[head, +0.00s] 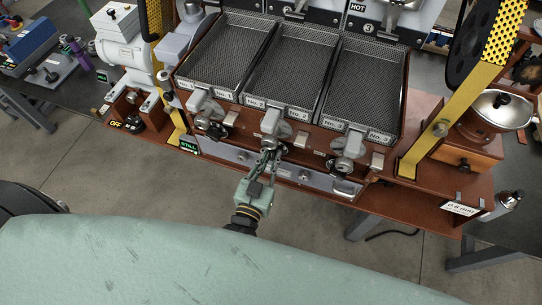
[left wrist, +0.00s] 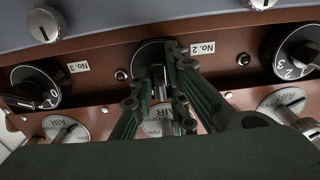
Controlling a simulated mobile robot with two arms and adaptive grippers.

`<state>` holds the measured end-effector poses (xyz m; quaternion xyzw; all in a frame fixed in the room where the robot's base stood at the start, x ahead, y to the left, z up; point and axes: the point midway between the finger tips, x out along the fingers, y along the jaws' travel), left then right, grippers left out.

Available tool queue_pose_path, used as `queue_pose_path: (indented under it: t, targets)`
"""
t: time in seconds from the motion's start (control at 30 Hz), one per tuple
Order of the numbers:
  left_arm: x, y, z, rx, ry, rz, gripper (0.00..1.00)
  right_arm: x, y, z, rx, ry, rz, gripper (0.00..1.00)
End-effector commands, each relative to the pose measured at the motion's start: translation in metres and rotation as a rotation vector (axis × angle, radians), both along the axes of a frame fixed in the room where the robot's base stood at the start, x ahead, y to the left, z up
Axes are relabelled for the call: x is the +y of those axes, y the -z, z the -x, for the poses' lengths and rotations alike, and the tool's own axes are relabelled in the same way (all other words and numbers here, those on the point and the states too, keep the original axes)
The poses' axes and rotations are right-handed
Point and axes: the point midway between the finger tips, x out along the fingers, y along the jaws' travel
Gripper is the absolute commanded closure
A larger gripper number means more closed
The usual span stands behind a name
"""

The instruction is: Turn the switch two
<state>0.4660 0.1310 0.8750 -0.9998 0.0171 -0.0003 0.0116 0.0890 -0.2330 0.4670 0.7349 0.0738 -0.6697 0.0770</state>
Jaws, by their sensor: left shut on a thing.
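The switch two knob (left wrist: 149,51) is a dark round dial beside the "No. 2" label in the left wrist view. It sits in the middle of the brown panel, and my fingers hide most of it and its marks. In the head view it is also mostly hidden behind my fingers, below the middle tray. My left gripper (left wrist: 160,75) reaches straight to this knob and is shut on it. It shows in the head view too (head: 268,153), in front of the panel under the middle tray. My right gripper is in neither view.
Black dials flank it: No. 3 (left wrist: 36,86) and one marked 2 and 3 (left wrist: 298,51). Silver AIR dials (left wrist: 66,133) sit close by. Mesh trays (head: 290,70) stand above; a drawer (head: 305,177) lies below. Yellow posts (head: 440,130) flank the roaster.

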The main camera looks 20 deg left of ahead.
Motion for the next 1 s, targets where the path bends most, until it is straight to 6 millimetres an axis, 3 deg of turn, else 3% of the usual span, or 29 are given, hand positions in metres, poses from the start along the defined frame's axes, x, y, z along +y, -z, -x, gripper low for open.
queue_pose_path:
  t: [1.0]
  targets:
    - [0.000,0.002,0.001,0.035,0.001,0.943,1.00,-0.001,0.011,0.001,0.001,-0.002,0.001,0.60]
